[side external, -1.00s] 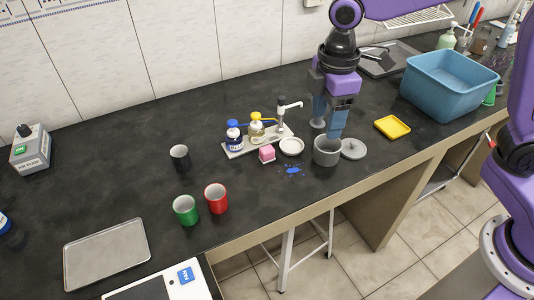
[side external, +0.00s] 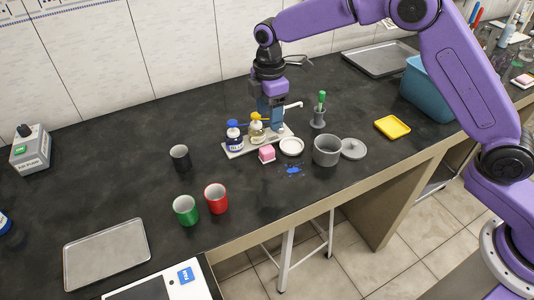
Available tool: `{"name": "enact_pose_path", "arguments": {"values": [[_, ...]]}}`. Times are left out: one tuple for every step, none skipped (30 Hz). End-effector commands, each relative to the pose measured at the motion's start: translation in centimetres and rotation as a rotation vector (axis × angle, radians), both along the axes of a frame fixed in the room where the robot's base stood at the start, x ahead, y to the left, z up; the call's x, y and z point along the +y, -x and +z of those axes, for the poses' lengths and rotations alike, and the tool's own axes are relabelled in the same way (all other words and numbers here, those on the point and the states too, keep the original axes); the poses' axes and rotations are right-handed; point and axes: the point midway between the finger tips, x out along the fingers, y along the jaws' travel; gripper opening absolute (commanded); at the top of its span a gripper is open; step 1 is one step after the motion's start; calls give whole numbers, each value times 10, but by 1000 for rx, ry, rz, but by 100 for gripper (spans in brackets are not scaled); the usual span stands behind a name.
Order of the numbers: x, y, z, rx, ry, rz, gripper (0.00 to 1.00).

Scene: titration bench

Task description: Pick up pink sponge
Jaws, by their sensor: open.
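The pink sponge (side external: 267,153) is a small pink block with a white lower part. It sits on the dark bench, just in front of the pale tray with the bottles and to the left of a white dish. A second pink-and-white block (side external: 524,79) shows at the far right edge, small and partly cut off. My gripper (side external: 270,122) points down above the pale tray, behind and slightly right of the near pink sponge, and apart from it. It is open and seems empty. Its fingertips are partly hidden by the bottles.
Bottles with blue and yellow caps (side external: 235,136) and a dispenser tap stand close around my gripper. A white dish (side external: 291,146), blue spill (side external: 292,170) and grey pot (side external: 327,151) lie to the sponge's right. Black, green and red cups (side external: 216,198) stand left.

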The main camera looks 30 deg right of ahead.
Motion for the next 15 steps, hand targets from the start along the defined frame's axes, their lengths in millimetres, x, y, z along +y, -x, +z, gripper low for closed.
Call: {"name": "enact_pose_path", "arguments": {"values": [[-1,1,-11,4,2,-1,62],[-1,1,-16,4,2,-2,62],[-1,1,-24,4,2,-2,62],[-1,1,-30,5,3,-2,62],[-1,1,-35,3,2,-2,62],[-1,1,-43,4,2,-1,62],[-1,1,-48,3,2,-1,62],[-1,1,-52,3,2,-1,62],[-1,1,-59,3,2,-2,62],[0,0,-62,2,1,-2,62],[0,0,-66,2,1,-2,62],[0,0,-70,2,1,-2,62],[0,0,-72,1,1,-2,62],[0,0,-74,0,0,-2,62],[0,0,-75,0,0,-2,62]]}}
